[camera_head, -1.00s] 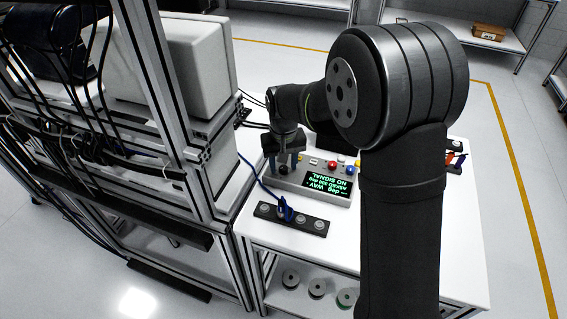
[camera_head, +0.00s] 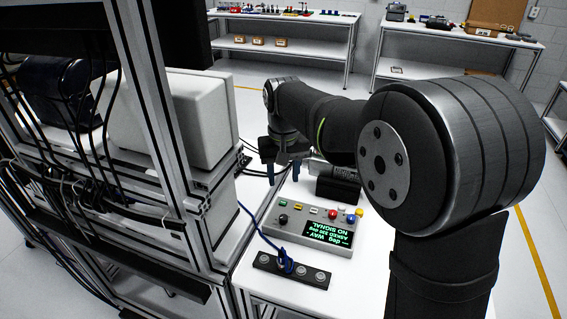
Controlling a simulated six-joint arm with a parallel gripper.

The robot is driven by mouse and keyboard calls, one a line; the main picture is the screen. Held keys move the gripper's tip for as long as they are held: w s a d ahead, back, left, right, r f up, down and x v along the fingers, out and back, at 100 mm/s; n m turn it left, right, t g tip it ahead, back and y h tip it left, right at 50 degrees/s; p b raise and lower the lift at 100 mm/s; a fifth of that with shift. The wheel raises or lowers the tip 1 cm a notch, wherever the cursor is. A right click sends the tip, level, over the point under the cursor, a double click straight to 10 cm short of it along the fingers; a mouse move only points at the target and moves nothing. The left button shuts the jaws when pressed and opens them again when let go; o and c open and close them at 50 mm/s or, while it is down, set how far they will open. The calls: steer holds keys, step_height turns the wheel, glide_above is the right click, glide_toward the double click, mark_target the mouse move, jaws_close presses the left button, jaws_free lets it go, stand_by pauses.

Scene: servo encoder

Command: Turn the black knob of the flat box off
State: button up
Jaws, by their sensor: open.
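The flat box (camera_head: 268,223) is grey and lies on the white table. Its lit screen (camera_head: 328,233) shows green upside-down text that includes "NO SIGNAL". The black knob (camera_head: 283,219) is at the left end of the box's top face; its pointer is too small to read. My gripper (camera_head: 283,178) is open with its fingers pointing down. It appears above and behind the box's left end, apart from the knob, with nothing visible between its fingers.
Red (camera_head: 333,214) and blue (camera_head: 351,219) buttons sit on the box. A dark socket strip (camera_head: 262,262) with a blue cable (camera_head: 285,262) lies in front. A black device (camera_head: 338,186) stands behind the box. A metal rack (camera_head: 175,130) with hanging cables stands close on the left.

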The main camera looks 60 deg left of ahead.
mark_target(283, 217)
steer(key=shift+r, duration=1.75)
steer(key=shift+f, duration=0.15)
step_height(283, 217, down, 17)
steer(key=shift+f, duration=0.15)
steer(key=shift+f, duration=0.25)
steer(key=shift+r+n, duration=0.3)
steer(key=shift+n, duration=0.5)
steer(key=n, duration=0.7)
steer(key=shift+r, duration=3.2)
